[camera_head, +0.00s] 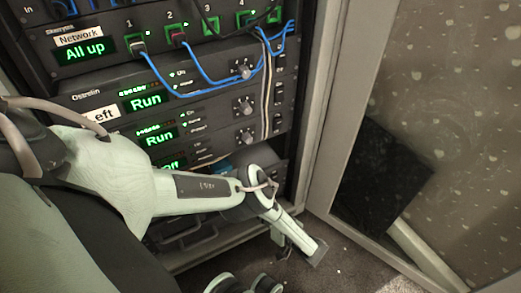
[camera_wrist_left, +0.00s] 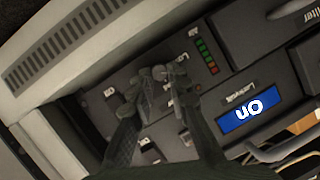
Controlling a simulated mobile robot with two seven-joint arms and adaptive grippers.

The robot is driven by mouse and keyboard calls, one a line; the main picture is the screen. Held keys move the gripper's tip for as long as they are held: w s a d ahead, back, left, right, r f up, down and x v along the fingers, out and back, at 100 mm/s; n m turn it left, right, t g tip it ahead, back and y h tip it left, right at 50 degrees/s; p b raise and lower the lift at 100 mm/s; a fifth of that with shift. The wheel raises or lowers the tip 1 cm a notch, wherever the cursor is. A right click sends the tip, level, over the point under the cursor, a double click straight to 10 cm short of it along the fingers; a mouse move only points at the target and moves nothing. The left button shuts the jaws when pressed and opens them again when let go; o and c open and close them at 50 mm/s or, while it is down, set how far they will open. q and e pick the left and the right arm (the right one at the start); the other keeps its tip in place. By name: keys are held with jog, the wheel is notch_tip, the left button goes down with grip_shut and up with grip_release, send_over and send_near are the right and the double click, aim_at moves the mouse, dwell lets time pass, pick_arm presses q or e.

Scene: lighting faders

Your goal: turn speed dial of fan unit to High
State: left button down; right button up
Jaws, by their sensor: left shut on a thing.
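In the left wrist view the fan unit's dark front panel (camera_wrist_left: 185,135) appears turned nearly upside down. It has a blue display (camera_wrist_left: 252,116) reading On. My left gripper (camera_wrist_left: 166,76) is shut on a small rounded knob (camera_wrist_left: 158,73), which appears to be the speed dial. The fingers cover most of it, so I cannot read its setting. In the head view my left arm reaches across the rack's lower part, and its fingertips are hidden. A bit of blue display (camera_head: 222,168) shows just above my wrist.
In the head view a network unit (camera_head: 85,49) and dark units with green displays (camera_head: 146,99) stack above the arm. Blue cables (camera_head: 210,84) loop across them. An open door frame (camera_head: 322,160) stands to the right. A bar of green and red lights (camera_wrist_left: 206,56) sits near my fingers.

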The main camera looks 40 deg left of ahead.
pick_arm(q)
jog(key=c, duration=1.4)
grip_release()
jog(key=shift+c, duration=0.2)
jog(key=v, duration=1.2)
jog(key=shift+w, duration=0.1)
